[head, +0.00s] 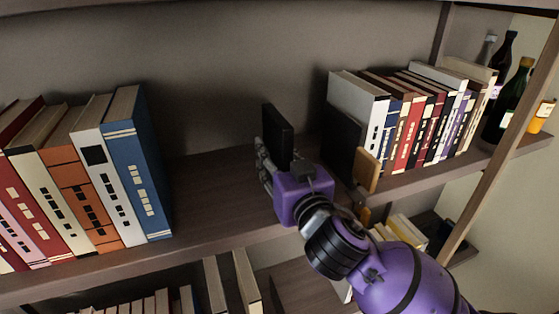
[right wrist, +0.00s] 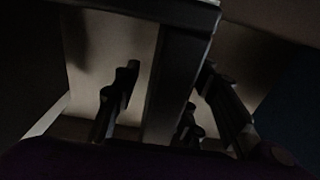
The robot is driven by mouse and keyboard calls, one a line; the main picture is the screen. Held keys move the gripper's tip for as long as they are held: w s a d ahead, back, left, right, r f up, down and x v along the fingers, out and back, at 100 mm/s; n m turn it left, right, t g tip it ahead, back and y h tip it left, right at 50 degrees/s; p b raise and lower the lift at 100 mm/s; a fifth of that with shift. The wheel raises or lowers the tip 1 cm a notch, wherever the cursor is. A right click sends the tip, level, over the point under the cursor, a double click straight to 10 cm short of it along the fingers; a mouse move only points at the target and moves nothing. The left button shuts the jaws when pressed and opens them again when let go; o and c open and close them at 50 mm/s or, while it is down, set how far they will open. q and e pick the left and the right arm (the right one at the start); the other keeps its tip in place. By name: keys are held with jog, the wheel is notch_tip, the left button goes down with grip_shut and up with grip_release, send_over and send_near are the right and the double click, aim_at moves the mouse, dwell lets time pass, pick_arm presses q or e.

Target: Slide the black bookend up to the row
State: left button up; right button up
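A black bookend (head: 278,136) stands upright on the upper shelf, in the gap between two book rows. My right gripper (head: 277,160) is at it, reaching in from the lower right. In the right wrist view, the bookend's dark upright panel (right wrist: 177,85) lies between the spread fingers (right wrist: 165,100). A light gap shows between the left finger and the panel; the right finger looks close to it. The right row of books (head: 415,115) stands to the right, with another black upright panel (head: 342,145) at its left end. My left gripper is not in view.
A row of large books, ending in a blue one (head: 140,155), stands at the left. The shelf board (head: 215,200) is bare between it and the bookend. A tan block (head: 368,170) is at the shelf edge beside my right wrist. Bottles (head: 512,95) stand at the far right.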

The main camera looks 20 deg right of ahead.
grip_shut()
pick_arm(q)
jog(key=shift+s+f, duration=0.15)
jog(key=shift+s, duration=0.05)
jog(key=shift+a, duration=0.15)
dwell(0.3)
